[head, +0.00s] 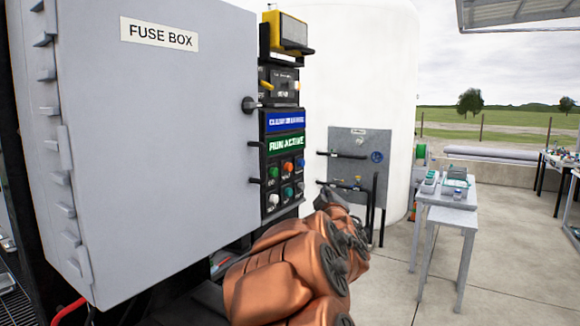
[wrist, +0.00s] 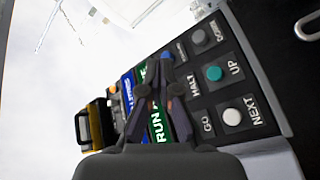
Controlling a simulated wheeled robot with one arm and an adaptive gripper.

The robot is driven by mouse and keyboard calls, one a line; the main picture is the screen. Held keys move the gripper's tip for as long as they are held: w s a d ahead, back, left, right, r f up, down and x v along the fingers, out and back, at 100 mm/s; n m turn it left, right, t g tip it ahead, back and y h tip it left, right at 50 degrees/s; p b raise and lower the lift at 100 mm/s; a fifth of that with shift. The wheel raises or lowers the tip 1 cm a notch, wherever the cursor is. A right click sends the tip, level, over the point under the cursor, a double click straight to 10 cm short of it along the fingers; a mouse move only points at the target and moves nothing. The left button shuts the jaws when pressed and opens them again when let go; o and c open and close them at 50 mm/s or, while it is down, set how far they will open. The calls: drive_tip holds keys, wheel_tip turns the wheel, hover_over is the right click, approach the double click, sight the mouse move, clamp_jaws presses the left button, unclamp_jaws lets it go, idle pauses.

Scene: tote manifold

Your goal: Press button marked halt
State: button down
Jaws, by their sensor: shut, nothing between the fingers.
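The button panel (head: 283,182) shows on the console right of the fuse box in the head view. Its upper row has a green button (head: 274,172) and an orange button (head: 287,167). In the wrist view the panel is turned sideways. The HALT label (wrist: 194,85) is readable there, beside GO, UP and NEXT. The button belonging to HALT is hidden behind my fingers; by layout it matches the orange one. My gripper (wrist: 155,85) is shut and empty, in front of the panel. It also shows in the head view (head: 326,195), right of the panel. I cannot tell contact.
A teal button (wrist: 214,73) and a white button (wrist: 232,116) sit close beside HALT. The fuse box (head: 130,130) stands large at left. A grey pipe board (head: 358,142) is behind my gripper. Tables (head: 450,190) stand at right, with open floor before them.

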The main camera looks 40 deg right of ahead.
sight(290, 167)
drive_tip(key=r+n+t+y, duration=0.1)
drive_tip(key=n+t, duration=0.1)
drive_tip(key=d+r+n+t+y, duration=0.1)
drive_tip(key=r+n+t, duration=0.1)
drive_tip(key=n, duration=0.1)
drive_tip(key=r+n+t+y, duration=0.1)
drive_tip(key=n+t, duration=0.1)
drive_tip(key=shift+w+d+r+y+p, duration=0.25)
drive_tip(key=shift+d+r+y+p, duration=0.05)
drive_tip(key=shift+d+r+p, duration=0.1)
drive_tip(key=w+a+b, duration=0.2)
drive_tip(key=w+b, duration=0.1)
drive_tip(key=w, duration=0.5)
drive_tip(key=shift+w+a, duration=0.2)
drive_tip(key=shift+a, duration=0.05)
drive_tip(key=shift+w+f, duration=0.1)
drive_tip(key=shift+w, duration=0.05)
idle(1.2)
drive_tip(key=shift+w+a+b, duration=0.1)
drive_tip(key=shift+w+b, duration=0.25)
